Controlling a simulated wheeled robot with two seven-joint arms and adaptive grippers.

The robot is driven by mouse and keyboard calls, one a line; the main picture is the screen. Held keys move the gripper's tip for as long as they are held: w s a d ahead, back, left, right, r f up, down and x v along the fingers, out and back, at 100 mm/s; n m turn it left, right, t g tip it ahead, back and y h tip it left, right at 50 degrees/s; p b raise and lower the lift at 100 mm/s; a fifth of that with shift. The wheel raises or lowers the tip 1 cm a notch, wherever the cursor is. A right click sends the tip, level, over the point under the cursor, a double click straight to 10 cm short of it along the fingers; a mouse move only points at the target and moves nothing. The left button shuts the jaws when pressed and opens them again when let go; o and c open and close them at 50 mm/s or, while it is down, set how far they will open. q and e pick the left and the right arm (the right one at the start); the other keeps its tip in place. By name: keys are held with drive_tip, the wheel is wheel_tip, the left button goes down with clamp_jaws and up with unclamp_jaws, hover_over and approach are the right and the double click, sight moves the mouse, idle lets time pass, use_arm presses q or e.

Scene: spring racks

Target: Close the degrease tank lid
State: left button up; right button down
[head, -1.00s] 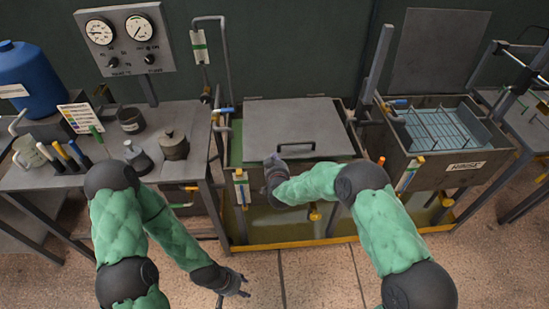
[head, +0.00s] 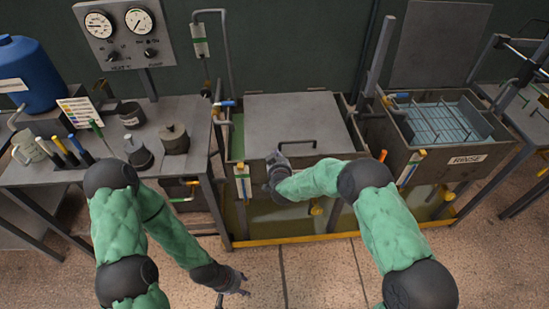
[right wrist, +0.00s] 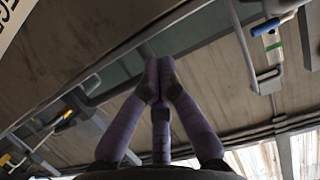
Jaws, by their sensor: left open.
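The grey degrease tank lid (head: 295,115) lies over the tank in the middle of the head view and looks flat or nearly flat. Its dark bar handle (head: 297,144) is near the front edge. A strip of green (head: 237,135) shows along the tank's left side. My right gripper (head: 275,160) is at the lid's front edge, just left of and below the handle; whether it touches is unclear. In the right wrist view its fingertips (right wrist: 159,65) are together, with nothing visible between them. My left gripper (head: 242,285) is open and empty, low over the floor in front of the tank.
The rinse tank (head: 458,172) stands to the right, with its lid (head: 437,42) upright and a wire rack inside. A yellow-edged tray (head: 290,239) runs under the tank.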

use_arm(q)
drive_tip(key=shift+s+a+r+p, duration=0.2)
drive_tip(key=shift+r+p, duration=0.15)
drive_tip(key=shift+r, duration=0.15)
drive_tip(key=shift+s+a+r+p, duration=0.1)
drive_tip(key=shift+s+r+p, duration=0.05)
drive_tip(key=shift+r+p, duration=0.25)
use_arm(e)
drive_tip(key=r+v, duration=0.1)
drive_tip(key=v, duration=0.9)
drive_tip(key=shift+r, duration=0.35)
